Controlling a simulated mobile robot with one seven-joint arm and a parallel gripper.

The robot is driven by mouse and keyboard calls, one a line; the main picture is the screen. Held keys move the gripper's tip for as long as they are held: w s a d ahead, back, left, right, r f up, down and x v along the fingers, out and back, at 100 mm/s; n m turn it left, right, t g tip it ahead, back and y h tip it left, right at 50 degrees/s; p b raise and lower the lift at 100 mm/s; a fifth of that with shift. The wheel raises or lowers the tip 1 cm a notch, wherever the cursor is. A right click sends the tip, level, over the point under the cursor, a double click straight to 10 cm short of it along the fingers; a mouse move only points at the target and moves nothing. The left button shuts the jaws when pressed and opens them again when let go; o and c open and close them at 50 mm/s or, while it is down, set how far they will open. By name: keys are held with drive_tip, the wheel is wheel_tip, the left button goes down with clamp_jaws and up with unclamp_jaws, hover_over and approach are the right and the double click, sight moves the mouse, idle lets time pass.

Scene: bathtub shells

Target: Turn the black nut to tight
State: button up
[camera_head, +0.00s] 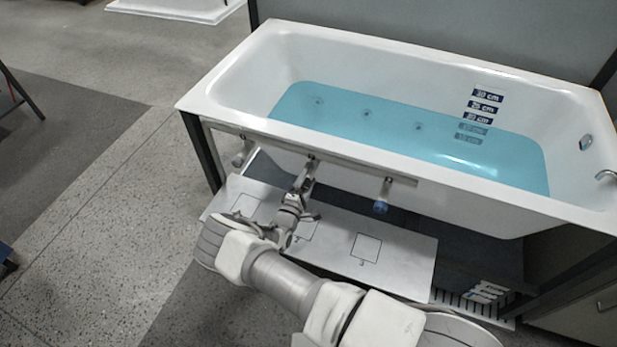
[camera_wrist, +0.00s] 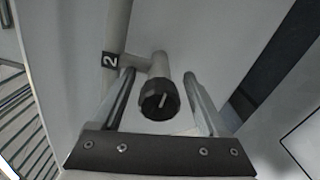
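The black nut (camera_wrist: 158,101) sits on the end of a pale pipe stub (camera_wrist: 159,66) in the wrist view. It has a light line on its face, tilted a little from upright. A label "2" (camera_wrist: 110,60) is on the rail beside the stub. My gripper (camera_wrist: 159,76) is open, with one finger on each side of the nut and a visible gap on both sides. In the head view my gripper (camera_head: 306,178) reaches up to the middle of the rail (camera_head: 345,165) and hides the nut.
A white bathtub (camera_head: 230,88) with blue water stands behind the rail. A blue nut (camera_head: 380,207) hangs from the rail at right, and a pale fitting (camera_head: 243,155) at left. A light panel with marked squares (camera_head: 405,262) lies below.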

drive_tip(key=p+v, duration=0.1)
drive_tip(key=v, duration=1.6)
drive_tip(key=shift+s, duration=0.2)
drive_tip(key=d+r+m+g+h+p, duration=0.1)
drive_tip(key=d+r+m+g, duration=0.35)
drive_tip(key=r, duration=0.55)
drive_tip(key=d+r+m+g+h+p, duration=0.1)
drive_tip(key=d+r+m+g, duration=0.4)
drive_tip(key=r, duration=0.5)
drive_tip(key=d+r+m+g+h+p, duration=0.1)
drive_tip(key=d+r+m+g+h, duration=0.15)
drive_tip(key=d+r+g, duration=0.55)
drive_tip(key=s+d+r+m+t+y+p, duration=0.1)
drive_tip(key=s+d+r+m+t+y, duration=0.1)
drive_tip(key=s+r+y, duration=0.3)
drive_tip(key=s+d+r+m+t+y+p, duration=0.2)
drive_tip(key=s+r+t+y, duration=0.2)
drive_tip(key=s+r, duration=0.9)
wheel_tip(320, 180, up, 7)
drive_tip(key=shift+r+y, duration=0.1)
drive_tip(key=shift+y, duration=0.75)
drive_tip(key=shift+d, duration=0.15)
